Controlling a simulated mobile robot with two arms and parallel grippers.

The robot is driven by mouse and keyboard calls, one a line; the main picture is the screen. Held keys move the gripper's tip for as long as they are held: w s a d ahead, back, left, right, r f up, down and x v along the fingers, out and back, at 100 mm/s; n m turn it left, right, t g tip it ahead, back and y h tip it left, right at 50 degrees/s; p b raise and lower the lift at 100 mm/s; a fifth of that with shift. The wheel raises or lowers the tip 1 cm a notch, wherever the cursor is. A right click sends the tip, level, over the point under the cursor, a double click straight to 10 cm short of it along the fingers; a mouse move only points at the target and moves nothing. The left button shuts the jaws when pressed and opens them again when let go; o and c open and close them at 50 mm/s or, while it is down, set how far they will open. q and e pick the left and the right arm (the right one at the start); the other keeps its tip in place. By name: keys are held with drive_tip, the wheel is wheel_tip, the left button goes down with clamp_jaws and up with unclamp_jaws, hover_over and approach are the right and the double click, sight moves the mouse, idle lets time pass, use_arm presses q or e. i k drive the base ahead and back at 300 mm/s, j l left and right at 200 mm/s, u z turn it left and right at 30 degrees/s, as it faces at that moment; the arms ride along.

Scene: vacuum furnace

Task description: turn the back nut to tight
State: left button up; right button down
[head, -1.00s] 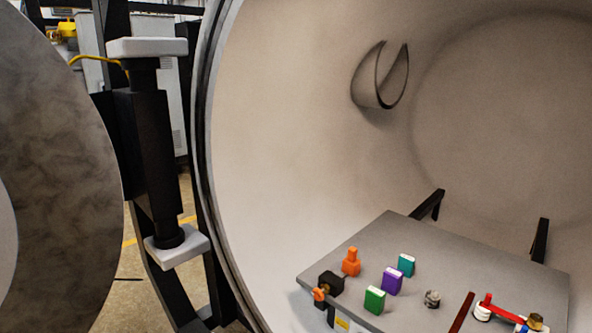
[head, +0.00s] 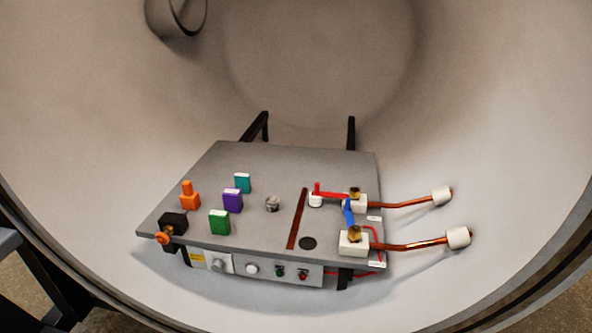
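A grey bench plate (head: 250,170) sits inside the pale round chamber. At its right side are two white blocks with brass nuts. The back nut (head: 354,192) is on the farther block, where a copper rod (head: 405,203) leads off right. The front nut (head: 353,235) is on the nearer block, with another copper rod (head: 405,246). A red bar (head: 332,194) runs from a white post (head: 316,200) towards the back nut. A blue piece (head: 348,212) lies between the two blocks. How tight the nuts are cannot be told. Neither gripper is in view.
Orange (head: 189,196), teal (head: 243,183), purple (head: 232,201) and green (head: 219,222) pieces stand on the plate's left half. A black block with an orange knob (head: 163,238) is at the front left corner. The chamber wall (head: 500,130) curves around the plate.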

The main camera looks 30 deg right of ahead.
sight(354, 192)
drive_tip(key=z, duration=1.15)
